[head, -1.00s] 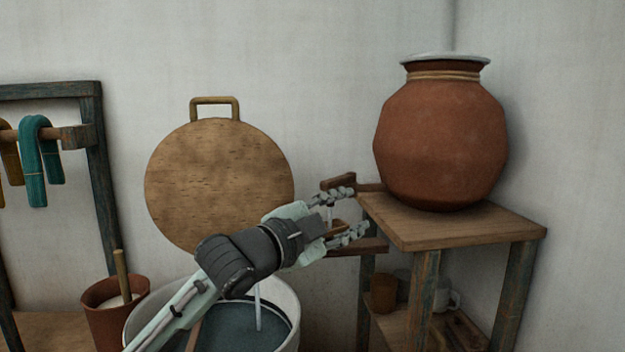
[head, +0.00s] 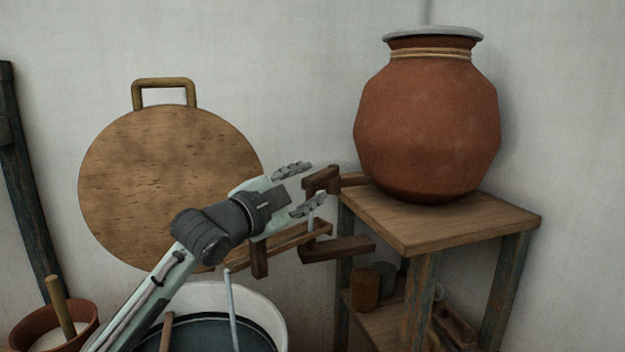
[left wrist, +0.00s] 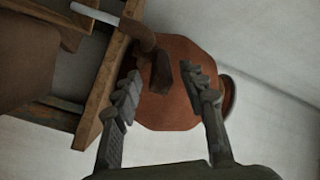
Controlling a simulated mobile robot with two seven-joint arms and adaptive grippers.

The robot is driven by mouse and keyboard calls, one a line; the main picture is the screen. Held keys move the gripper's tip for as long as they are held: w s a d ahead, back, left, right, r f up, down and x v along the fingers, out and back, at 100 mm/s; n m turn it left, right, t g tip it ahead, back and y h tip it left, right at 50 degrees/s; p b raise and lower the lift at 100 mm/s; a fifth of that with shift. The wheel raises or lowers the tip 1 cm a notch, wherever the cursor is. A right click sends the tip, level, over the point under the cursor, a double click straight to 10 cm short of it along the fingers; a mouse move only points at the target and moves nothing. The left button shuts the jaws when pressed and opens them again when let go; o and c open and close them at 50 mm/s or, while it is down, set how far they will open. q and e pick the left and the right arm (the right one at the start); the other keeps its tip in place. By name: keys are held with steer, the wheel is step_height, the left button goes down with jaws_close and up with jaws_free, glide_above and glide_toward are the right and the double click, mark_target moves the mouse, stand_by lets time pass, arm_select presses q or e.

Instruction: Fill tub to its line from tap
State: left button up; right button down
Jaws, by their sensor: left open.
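The white tub (head: 274,304) stands at the bottom of the head view, cut off by the frame. Grey-blue water (head: 205,338) lies inside, close to a dark line (head: 262,322) on its inner wall. A pale stream (head: 231,308) falls into it from a wooden trough (head: 280,243). The brown wooden tap (head: 322,180) sticks out beside the clay pot (head: 428,125), with a thin stream (head: 310,217) below. My left gripper (head: 308,187) is open, just left of the tap. In the left wrist view the tap handle (left wrist: 161,74) shows between its spread fingers. My right gripper is out of view.
The pot stands on a wooden stand (head: 450,220) with cups (head: 365,290) on its lower shelf. A round wooden board (head: 150,180) leans on the wall behind my left arm. A brown bucket (head: 50,330) with a stick is at lower left.

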mark_target(322, 177)
arm_select(q)
steer(key=shift+x, duration=1.3)
steer(key=shift+a, duration=0.1)
jaws_close()
